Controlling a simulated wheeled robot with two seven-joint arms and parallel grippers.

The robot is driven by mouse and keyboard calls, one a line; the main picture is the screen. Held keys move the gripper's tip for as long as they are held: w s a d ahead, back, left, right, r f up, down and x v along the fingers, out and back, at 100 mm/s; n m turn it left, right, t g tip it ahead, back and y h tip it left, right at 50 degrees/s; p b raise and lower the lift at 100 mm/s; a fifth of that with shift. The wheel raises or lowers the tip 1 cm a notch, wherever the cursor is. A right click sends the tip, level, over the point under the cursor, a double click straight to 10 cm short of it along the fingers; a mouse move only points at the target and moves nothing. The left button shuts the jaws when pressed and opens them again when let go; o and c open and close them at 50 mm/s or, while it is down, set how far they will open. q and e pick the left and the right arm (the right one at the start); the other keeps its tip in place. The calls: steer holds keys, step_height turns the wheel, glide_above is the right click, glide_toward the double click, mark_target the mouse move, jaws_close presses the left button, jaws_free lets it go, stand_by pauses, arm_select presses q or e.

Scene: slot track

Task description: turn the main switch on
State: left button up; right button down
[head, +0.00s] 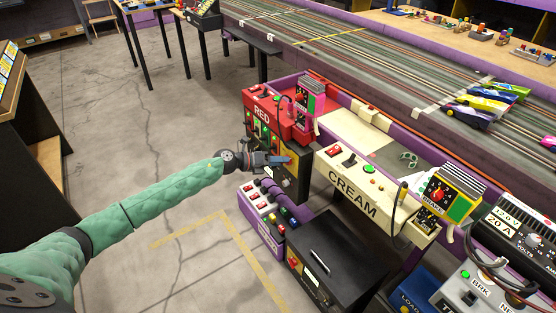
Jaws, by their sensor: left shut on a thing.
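My left gripper (279,160) reaches in from the left, and its fingers are shut at the front of a dark box under the red station. A yellow plate (290,160) shows on that box right at the fingertips. It looks like the plate of the main switch, and the fingers seem shut on the switch's handle. The handle is small and mostly hidden by the fingers, so I cannot tell which way it is turned. My right gripper is not in view.
The red station (262,112) stands just above and behind the gripper. The cream station (352,200) is to its right. A purple-edged box with several switches (262,200) and a black cabinet (330,255) stand below. The concrete floor (160,110) at left is open.

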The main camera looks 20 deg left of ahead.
arm_select(q)
steer(key=shift+s+d+f+m+y+p, duration=0.15)
steer(key=shift+m+y+p, duration=0.15)
steer(key=shift+m+p, duration=0.2)
stand_by(0.3)
steer(key=o, duration=1)
steer(key=shift+a, duration=0.2)
steer(key=shift+v, duration=3.75)
